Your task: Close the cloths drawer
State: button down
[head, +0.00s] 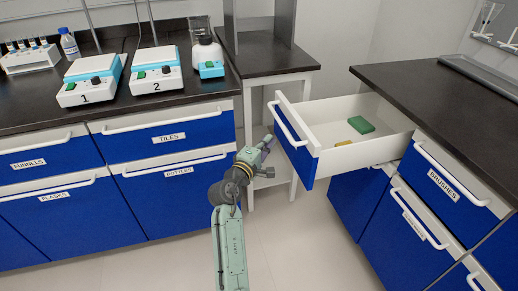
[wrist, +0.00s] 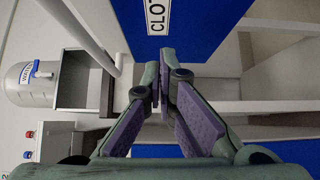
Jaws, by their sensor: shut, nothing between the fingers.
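The cloths drawer (head: 297,156) stands pulled out from the right-hand cabinet, with a blue front, white sides and a white bar handle (head: 291,125). A green block-like item (head: 361,125) and a small yellow item (head: 343,143) lie inside. My gripper (head: 268,139) is just left of the drawer front, near its outer face. I cannot tell whether the tips touch the front.
The brushes drawer (head: 448,185) beside it looks shut, under a dark worktop (head: 440,85). A small side table (head: 270,57) stands behind the open drawer. The left bench (head: 120,111) carries two numbered devices. The floor (head: 285,235) is clear.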

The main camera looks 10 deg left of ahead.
jog(key=shift+w+d+p, duration=0.2)
jog(key=shift+w+d, duration=0.1)
jog(key=shift+d, duration=0.3)
jog(key=shift+w+d+p, duration=0.2)
jog(key=shift+w+d, duration=0.15)
jog(key=shift+d, duration=0.3)
jog(key=shift+w+d+p, duration=0.2)
jog(key=shift+w+d, duration=0.1)
jog(key=shift+d, duration=0.3)
jog(key=shift+d, duration=0.1)
